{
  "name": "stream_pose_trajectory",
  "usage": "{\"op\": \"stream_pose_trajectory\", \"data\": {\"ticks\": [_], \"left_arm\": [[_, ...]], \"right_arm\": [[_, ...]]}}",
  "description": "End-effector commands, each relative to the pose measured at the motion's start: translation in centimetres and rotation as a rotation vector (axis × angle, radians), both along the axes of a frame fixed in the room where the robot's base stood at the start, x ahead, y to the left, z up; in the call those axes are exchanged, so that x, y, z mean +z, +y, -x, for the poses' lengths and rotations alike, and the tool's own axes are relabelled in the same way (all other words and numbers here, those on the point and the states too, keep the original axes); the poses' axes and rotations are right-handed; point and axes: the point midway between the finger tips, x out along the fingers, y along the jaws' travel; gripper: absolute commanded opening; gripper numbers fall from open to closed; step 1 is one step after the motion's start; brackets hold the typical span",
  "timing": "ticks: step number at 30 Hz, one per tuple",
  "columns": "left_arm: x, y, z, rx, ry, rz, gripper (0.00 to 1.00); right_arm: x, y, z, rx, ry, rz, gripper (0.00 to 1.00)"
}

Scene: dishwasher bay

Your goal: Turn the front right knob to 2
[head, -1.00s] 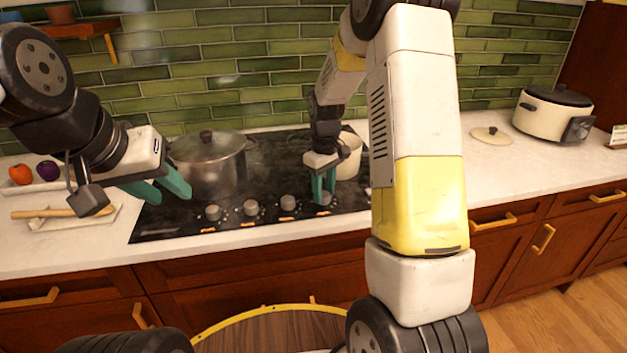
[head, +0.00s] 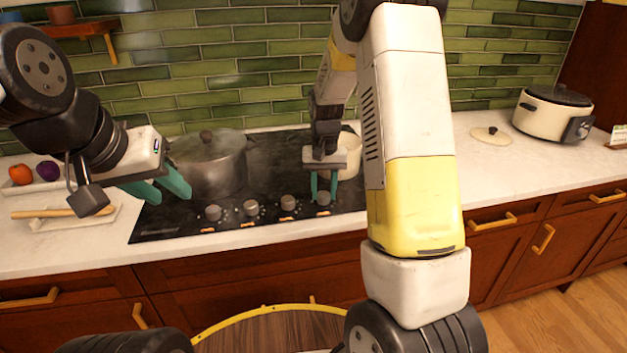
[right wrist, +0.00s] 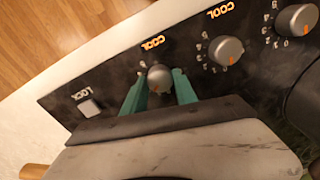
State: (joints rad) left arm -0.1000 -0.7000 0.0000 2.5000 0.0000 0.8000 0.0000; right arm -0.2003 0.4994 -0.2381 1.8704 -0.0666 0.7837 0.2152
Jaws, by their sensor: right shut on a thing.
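The row of knobs lies along the front edge of the black cooktop (head: 180,225). The rightmost knob (head: 323,199) is grey and round. My right gripper (head: 323,194) points down at it, one green finger on each side. In the right wrist view this knob (right wrist: 160,78) sits between the fingertips of my right gripper (right wrist: 158,84), which are shut on it. An orange COOL label glows beside it. Its pointer and numbers are partly hidden, so I cannot read its setting. My left gripper (head: 172,197) is open and empty, above the cooktop's left side.
Other knobs (right wrist: 226,50) stand close beside the held one, and a LOCK button (right wrist: 90,107) lies on its other side. A lidded steel pot (head: 210,165) and a cream pot (head: 350,155) stand on the cooktop. The counter right of my right arm is mostly clear.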

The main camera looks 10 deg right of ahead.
Motion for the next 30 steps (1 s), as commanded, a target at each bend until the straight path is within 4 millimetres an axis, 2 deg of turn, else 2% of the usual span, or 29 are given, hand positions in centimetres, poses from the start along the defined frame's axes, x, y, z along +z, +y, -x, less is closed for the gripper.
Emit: {"op": "stream_pose_trajectory", "data": {"ticks": [19,20,22,23,30], "left_arm": [[0.0,0.0,0.0,0.0,0.0,0.0,0.36],[0.0,0.0,0.0,0.0,0.0,0.0,0.36],[0.0,0.0,0.0,0.0,0.0,0.0,0.36],[0.0,0.0,0.0,0.0,0.0,0.0,0.36],[0.0,0.0,0.0,0.0,0.0,0.0,0.36]], "right_arm": [[0.05,-0.01,-0.07,-0.051,-0.002,-0.001,0.0],[0.05,-0.01,-0.07,-0.051,-0.002,-0.001,0.38],[0.05,-0.01,-0.06,-0.051,-0.002,-0.001,0.52],[0.05,-0.01,-0.06,-0.051,-0.002,-0.001,0.56],[0.02,0.0,-0.02,-0.05,-0.001,0.0,0.56]]}}
